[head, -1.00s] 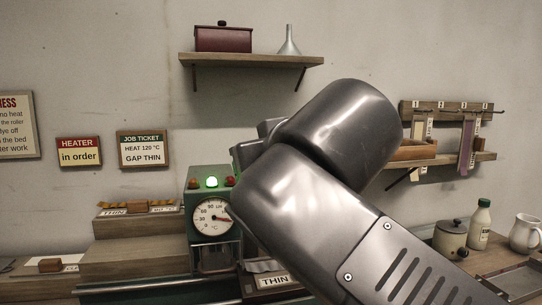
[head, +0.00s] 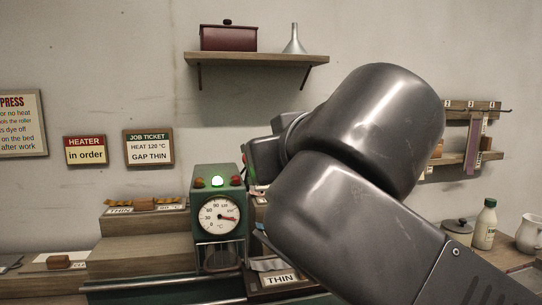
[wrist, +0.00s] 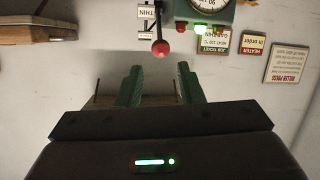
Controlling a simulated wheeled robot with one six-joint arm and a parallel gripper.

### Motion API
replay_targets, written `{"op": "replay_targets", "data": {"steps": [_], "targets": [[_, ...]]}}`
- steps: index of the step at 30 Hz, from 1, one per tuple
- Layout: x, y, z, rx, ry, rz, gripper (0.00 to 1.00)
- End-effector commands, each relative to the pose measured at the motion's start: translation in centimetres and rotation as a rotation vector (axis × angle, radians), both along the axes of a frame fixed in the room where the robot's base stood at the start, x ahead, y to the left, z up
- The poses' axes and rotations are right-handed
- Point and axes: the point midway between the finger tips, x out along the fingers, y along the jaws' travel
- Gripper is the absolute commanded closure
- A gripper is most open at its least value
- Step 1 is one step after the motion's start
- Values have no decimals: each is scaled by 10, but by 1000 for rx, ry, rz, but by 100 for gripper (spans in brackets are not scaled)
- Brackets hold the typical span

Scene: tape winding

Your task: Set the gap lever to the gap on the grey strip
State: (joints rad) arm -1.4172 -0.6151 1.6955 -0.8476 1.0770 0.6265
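The gap lever's red round knob (wrist: 160,47) on a dark stem shows in the wrist view, just beyond and between my fingertips, apart from them. My gripper (wrist: 157,68) is open and empty. In the head view my arm hides the gripper's fingers and the lever. A small THIN label (wrist: 146,12) is beside the lever's stem in the wrist view, with a second label below it. In the head view a pale grey strip (head: 268,264) lies on a dark block with a THIN plate (head: 282,279), partly hidden by my arm.
The green press housing (head: 218,178) has a lit green lamp and a temperature dial (head: 220,216). The job ticket (head: 149,148) reads HEAT 120 °C, GAP THIN. An orange strip (head: 172,205) lies on a wooden step at left. A shelf (head: 258,58) hangs above.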

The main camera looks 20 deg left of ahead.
Motion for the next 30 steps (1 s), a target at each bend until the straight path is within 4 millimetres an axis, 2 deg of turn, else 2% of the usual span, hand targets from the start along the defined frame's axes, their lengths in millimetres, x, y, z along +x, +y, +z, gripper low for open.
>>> {"op": "replay_targets", "data": {"steps": [1, 5, 9, 15, 30], "targets": [[1, 2, 5, -8, 6, -6, 76], [10, 13, 23, -66, 57, -41, 100], [26, 31, 48, -175, 157, -99, 100], [50, 57, 73, -335, 332, -166, 100], [117, 106, 116, -649, 830, -191, 100]]}}
